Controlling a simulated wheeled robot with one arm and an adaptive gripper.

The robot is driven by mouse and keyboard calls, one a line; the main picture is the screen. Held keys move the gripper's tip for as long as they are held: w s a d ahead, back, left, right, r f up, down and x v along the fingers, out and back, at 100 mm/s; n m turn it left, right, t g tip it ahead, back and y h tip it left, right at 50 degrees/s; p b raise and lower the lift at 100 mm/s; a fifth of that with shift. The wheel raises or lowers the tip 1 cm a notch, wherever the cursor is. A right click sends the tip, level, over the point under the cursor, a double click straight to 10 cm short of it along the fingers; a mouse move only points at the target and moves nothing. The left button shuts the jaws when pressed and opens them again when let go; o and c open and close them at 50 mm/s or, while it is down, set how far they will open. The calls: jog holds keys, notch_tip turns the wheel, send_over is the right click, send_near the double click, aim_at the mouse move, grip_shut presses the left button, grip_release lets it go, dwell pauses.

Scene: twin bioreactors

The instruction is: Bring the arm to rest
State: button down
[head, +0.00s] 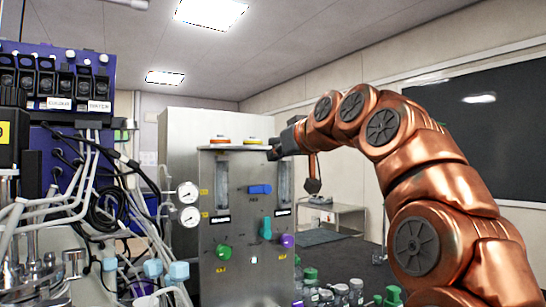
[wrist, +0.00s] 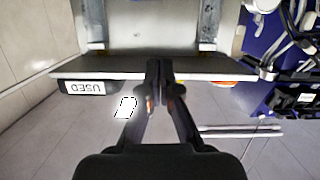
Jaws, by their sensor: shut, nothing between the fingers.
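My copper-coloured arm reaches in from the right of the head view and bends over at the top. My gripper (head: 272,152) points left at its end, level with the top edge of the grey valve panel (head: 234,190). In the wrist view my gripper (wrist: 159,85) has its two fingers together with nothing between them. The fingertips overlap the panel's top edge (wrist: 115,69) in that view. I cannot tell whether they touch it.
The panel carries coloured knobs, including a green one (head: 223,252), and two gauges (head: 188,192) stand at its left. A "USED" label (wrist: 84,87) is upside down in the wrist view. Hoses and a blue pump rack (head: 60,75) fill the left. Several bottles stand low, right of the panel.

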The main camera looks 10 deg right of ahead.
dwell(0.4)
jog(key=s+a+f+m+g+h+p, duration=0.1)
jog(key=s+f+g+p, duration=0.15)
jog(key=s+f, duration=0.4)
jog(key=s+a+f+g+p, duration=0.2)
jog(key=s+f+g, duration=0.1)
jog(key=f, duration=0.7)
jog(key=s+a+f+m+g+h+p, duration=0.1)
jog(key=s+f+g+p, duration=0.15)
jog(key=s+f, duration=0.45)
jog(key=s+d+f+m+g+h+p, duration=0.1)
jog(key=s+f+g, duration=0.3)
jog(key=s+f, duration=0.6)
jog(key=s+d+f+m+g+h+p, duration=0.1)
jog(key=s+d+f+g+p, duration=0.1)
jog(key=s+f, duration=0.8)
jog(key=s+d+g, duration=0.1)
jog(key=s+g, duration=0.1)
jog(key=s, duration=0.4)
jog(key=shift+s+d+f+p, duration=0.25)
jog(key=shift+s+f+p, duration=0.05)
jog(key=shift+p, duration=0.05)
jog(key=shift+a, duration=0.1)
